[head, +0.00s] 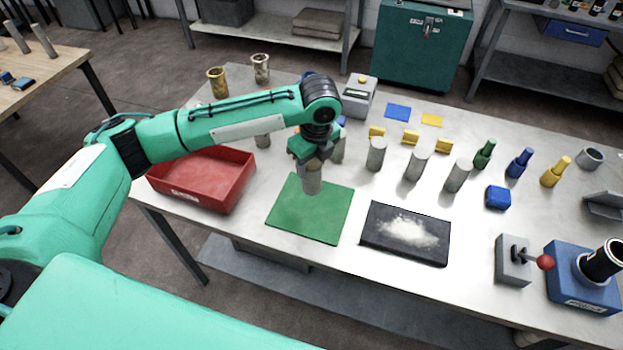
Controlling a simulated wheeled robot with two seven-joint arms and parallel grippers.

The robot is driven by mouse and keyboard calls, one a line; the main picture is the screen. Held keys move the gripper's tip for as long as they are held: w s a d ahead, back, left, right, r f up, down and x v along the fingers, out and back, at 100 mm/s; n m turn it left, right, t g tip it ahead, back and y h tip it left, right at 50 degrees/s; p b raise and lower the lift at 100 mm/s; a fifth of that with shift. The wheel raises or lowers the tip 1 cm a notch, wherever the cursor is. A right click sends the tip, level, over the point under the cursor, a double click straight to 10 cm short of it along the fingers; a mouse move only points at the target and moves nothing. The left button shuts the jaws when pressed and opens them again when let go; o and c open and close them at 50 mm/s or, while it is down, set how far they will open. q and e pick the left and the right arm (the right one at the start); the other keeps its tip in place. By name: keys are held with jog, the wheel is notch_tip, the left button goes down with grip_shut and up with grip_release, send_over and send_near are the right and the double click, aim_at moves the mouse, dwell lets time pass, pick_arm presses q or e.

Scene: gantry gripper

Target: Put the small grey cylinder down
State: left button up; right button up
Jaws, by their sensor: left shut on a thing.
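My left gripper (314,162) points down over the green mat (290,222) on the table. I cannot tell whether the cylinder's bottom touches the mat. Its top is hidden by the fingers. My right gripper is not in view.
A red tray (238,187) lies left of the mat. A dark tray with white powder (378,243) lies close on its right. Green, blue and yellow bottles stand further right, with a red-knobbed lever box (511,262) near the front edge. The mat's front half is clear.

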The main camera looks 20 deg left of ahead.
aim_at(312, 184)
pick_arm(q)
notch_tip(312, 184, down, 3)
jog(key=shift+f, duration=0.1)
notch_tip(312, 184, down, 4)
jog(key=shift+r+p, duration=0.15)
jog(key=shift+p, duration=0.65)
jog(key=shift+f, duration=0.3)
jog(key=o, duration=1.3)
jog(key=shift+f, duration=0.15)
